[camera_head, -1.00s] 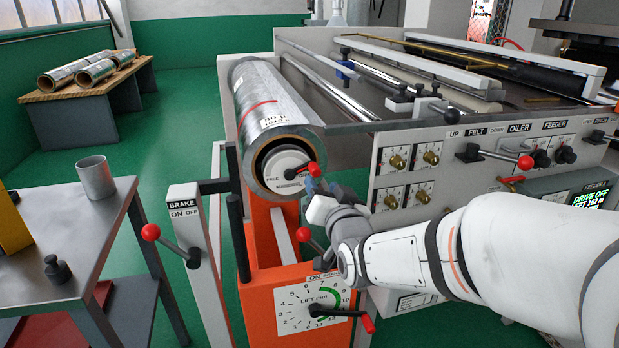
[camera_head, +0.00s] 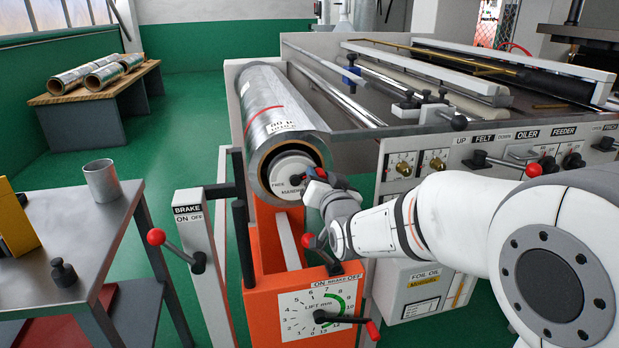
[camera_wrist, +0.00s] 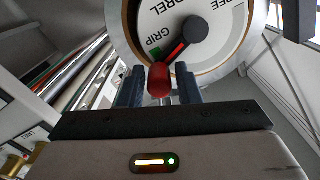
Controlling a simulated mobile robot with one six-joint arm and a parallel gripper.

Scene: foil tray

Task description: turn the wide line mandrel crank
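The wide line mandrel (camera_head: 285,125) is a grey metal roll with a white end disc marked FREE and MANDREL. A dark crank with a red knob is mounted on that disc; in the wrist view its hub (camera_wrist: 195,28) is at the top and its red knob (camera_wrist: 160,80) points down-left, by the word GRIP. My gripper (camera_wrist: 160,85) has its two dark fingers on either side of the knob, with only narrow gaps visible; it appears open. In the head view my gripper (camera_head: 318,184) is at the disc's right side and largely covers the knob.
An orange stand (camera_head: 262,290) with a LIFT dial is just below; its red-knobbed brake lever (camera_head: 318,246) is close under my gripper. A BRAKE post (camera_head: 205,265) stands left. The grey machine panel (camera_head: 400,165) is to the right.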

